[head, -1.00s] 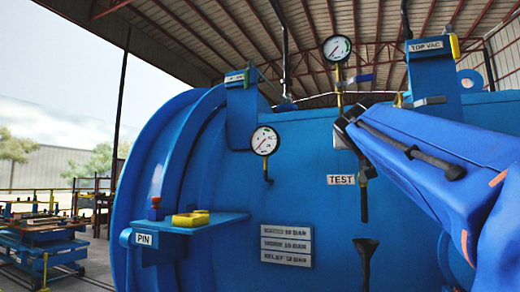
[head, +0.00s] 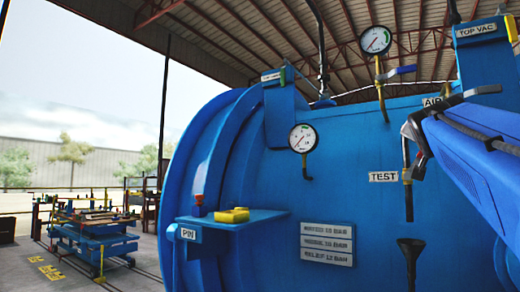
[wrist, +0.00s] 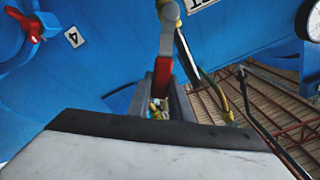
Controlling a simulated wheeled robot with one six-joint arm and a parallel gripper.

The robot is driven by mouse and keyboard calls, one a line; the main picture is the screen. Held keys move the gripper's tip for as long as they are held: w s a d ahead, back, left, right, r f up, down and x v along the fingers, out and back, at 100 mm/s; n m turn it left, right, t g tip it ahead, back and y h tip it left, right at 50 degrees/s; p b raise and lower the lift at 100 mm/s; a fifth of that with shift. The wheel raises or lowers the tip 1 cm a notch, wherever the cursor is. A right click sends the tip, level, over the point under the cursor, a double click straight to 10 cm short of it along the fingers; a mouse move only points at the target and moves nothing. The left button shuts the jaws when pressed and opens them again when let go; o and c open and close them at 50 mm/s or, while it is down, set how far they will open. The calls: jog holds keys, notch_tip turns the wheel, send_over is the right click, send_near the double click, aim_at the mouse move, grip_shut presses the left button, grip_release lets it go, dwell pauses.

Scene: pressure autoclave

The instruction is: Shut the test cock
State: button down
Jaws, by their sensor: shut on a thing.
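The test cock (head: 407,176) is on the blue tank wall just right of the TEST label (head: 383,177), with a dark pipe running down below it. My gripper (head: 412,131) reaches in from the right, just above and right of the label. In the wrist view, my gripper (wrist: 161,103) is shut on a red lever handle (wrist: 162,76) fixed to a silver-grey arm (wrist: 170,38). The handle's lower end lies between the jaws. In the head view, the gripper hides the handle, so its angle is hard to read there.
A dark funnel (head: 411,250) is below the cock. A gauge with a blue lever (head: 400,71) is above, and a second gauge (head: 303,138) is to the left. A shelf with a yellow block (head: 232,215) sticks out at left. Another red handle (wrist: 33,25) shows in the wrist view.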

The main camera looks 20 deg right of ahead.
jog(key=s+d+f+m, duration=0.2)
jog(key=s+f+m, duration=0.1)
jog(key=f+m, duration=0.5)
jog(key=shift+d+m, duration=0.35)
jog(key=shift+m, duration=1.25)
jog(key=shift+s+f, duration=0.1)
jog(key=shift+f, duration=0.1)
jog(key=c, duration=1.6)
grip_release()
jog(key=shift+r, duration=0.1)
